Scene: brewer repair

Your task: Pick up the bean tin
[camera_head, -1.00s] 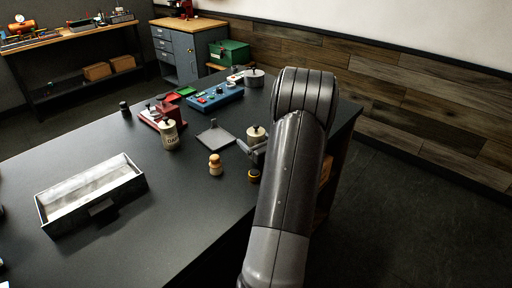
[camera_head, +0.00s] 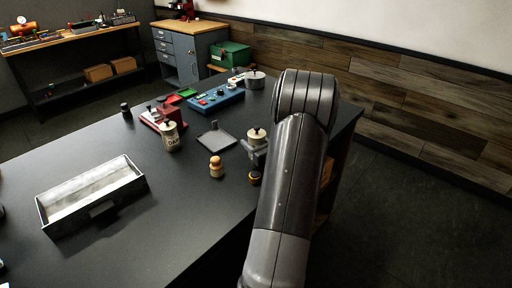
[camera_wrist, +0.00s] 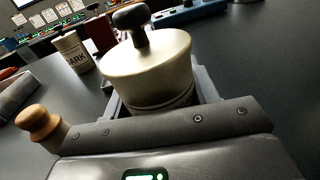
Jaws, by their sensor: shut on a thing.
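A cream tin with a dark knob on its lid (camera_head: 256,134) stands near the right edge of the dark table, and it fills the middle of the wrist view (camera_wrist: 150,68). My gripper (camera_head: 258,150) is shut on this tin, with its jaws on either side of the body below the lid. The tin's label is hidden, and I cannot tell whether its base touches the table. A second cream tin (camera_head: 170,137) marked "DARK" stands apart to the left; it also shows in the wrist view (camera_wrist: 73,52).
A wooden tamper-like piece (camera_head: 216,167) and a small dark and yellow item (camera_head: 254,178) stand close by. A grey square plate (camera_head: 216,139) lies left of the held tin. A metal tray (camera_head: 92,193) is at the left. The front middle of the table is clear.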

